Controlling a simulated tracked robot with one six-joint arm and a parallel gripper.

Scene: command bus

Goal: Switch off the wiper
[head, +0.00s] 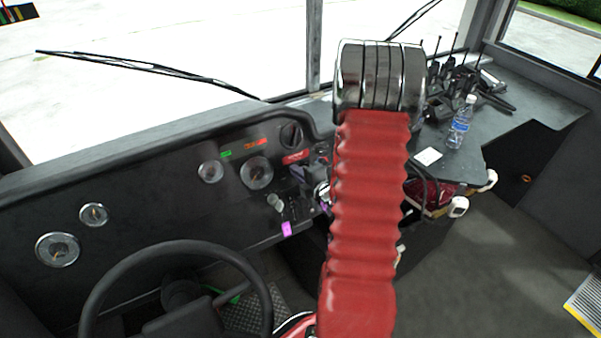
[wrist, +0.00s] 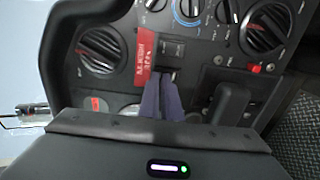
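One wiper (head: 150,68) lies low and slanted across the left windshield. Another wiper (head: 413,20) shows at the top, partly behind my arm. In the wrist view my gripper (wrist: 161,82) has its two purple-blue fingers side by side, with no clear gap and nothing seen between them. The fingertips are just below a pair of dark rocker switches (wrist: 172,50) beside a red label (wrist: 145,48). I cannot tell whether they touch the panel. A rotary knob (wrist: 187,10) is above. Which control works the wiper cannot be read. In the head view my red-sleeved arm hides part of the dash.
Round vents (wrist: 268,27) flank the switch panel, and a dark lever (wrist: 230,102) stands right of my fingers. The steering wheel (head: 180,250) is at lower left. A water bottle (head: 461,122) and several radios (head: 455,78) stand on the right counter.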

